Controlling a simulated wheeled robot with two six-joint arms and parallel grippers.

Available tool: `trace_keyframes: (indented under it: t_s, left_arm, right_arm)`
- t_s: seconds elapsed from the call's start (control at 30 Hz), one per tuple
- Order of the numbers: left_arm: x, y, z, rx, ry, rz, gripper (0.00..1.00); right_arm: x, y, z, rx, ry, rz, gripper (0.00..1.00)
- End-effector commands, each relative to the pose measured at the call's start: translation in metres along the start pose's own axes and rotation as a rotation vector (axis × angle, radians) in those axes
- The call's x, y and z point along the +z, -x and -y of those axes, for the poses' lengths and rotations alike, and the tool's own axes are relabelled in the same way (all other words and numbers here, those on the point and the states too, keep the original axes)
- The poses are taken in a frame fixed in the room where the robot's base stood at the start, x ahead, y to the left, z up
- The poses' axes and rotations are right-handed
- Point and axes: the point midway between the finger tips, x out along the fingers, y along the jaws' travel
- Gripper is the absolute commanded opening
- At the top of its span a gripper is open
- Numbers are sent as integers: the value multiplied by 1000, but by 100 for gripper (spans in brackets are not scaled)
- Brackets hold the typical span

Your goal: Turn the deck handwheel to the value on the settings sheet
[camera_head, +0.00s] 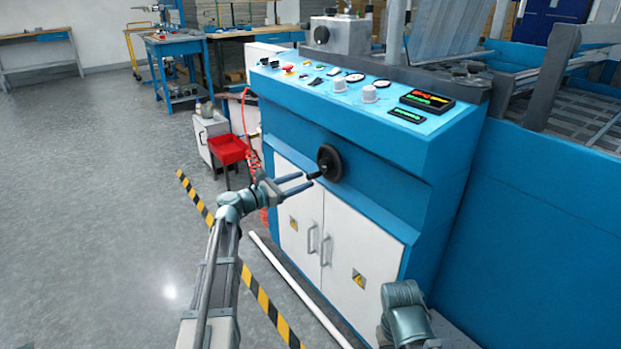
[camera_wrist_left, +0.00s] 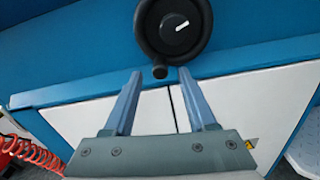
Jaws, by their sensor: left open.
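The black deck handwheel (camera_head: 329,163) is on the blue front of the machine, above the white cabinet doors. In the left wrist view the handwheel (camera_wrist_left: 150,35) has a round hub with a white pointer mark, and its crank knob (camera_wrist_left: 160,72) is at the lower rim. My right gripper is not in view; only part of my right arm shows at the lower right. I cannot make out a settings sheet.
The sloped control panel (camera_head: 370,100) with dials, knobs and lit displays is above the handwheel. White doors (camera_head: 300,215) with handles are below. A red bin (camera_head: 228,149) and a coiled red hose stand to the left. The floor at left is clear beyond the striped tape.

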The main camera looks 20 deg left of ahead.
Motion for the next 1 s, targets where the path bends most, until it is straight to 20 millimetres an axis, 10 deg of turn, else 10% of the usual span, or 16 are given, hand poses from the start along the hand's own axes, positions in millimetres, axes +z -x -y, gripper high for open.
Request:
trace_keyframes:
  t_s: [0.67,1.0]
  left_arm:
    - [0,-40,0,0,0,0,57]
    - [0,-39,0,0,0,0,0]
  right_arm:
    - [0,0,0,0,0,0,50]
    - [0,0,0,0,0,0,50]
